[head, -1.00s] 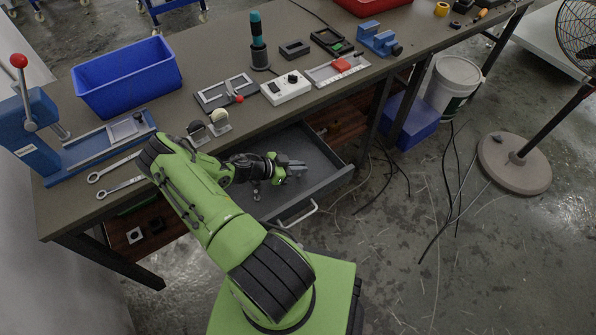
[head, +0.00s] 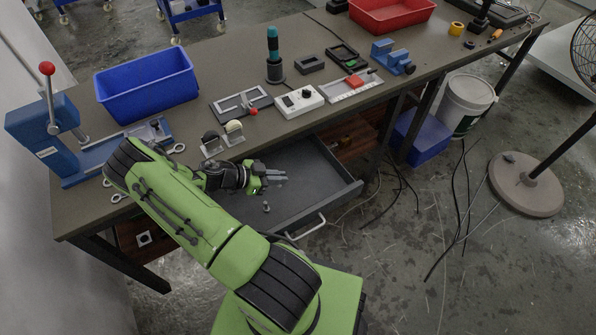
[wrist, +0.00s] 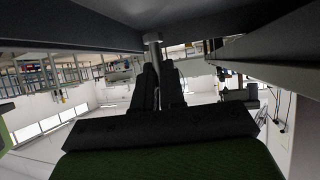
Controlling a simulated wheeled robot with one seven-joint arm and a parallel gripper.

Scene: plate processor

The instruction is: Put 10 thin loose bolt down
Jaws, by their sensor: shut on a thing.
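My gripper (head: 276,177) is low over the open drawer (head: 338,186) under the table's front edge. In the wrist view its dark fingers (wrist: 157,88) are close together on a thin grey bolt (wrist: 152,42), whose wider end sticks out beyond the fingertips.
The table (head: 205,53) carries a blue bin (head: 147,85), a white box with knobs (head: 299,101), a grey frame (head: 241,102) and two round-topped holders (head: 222,136) near the edge above the drawer. The drawer's handle (head: 306,228) faces the open floor. The drawer's right part is bare.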

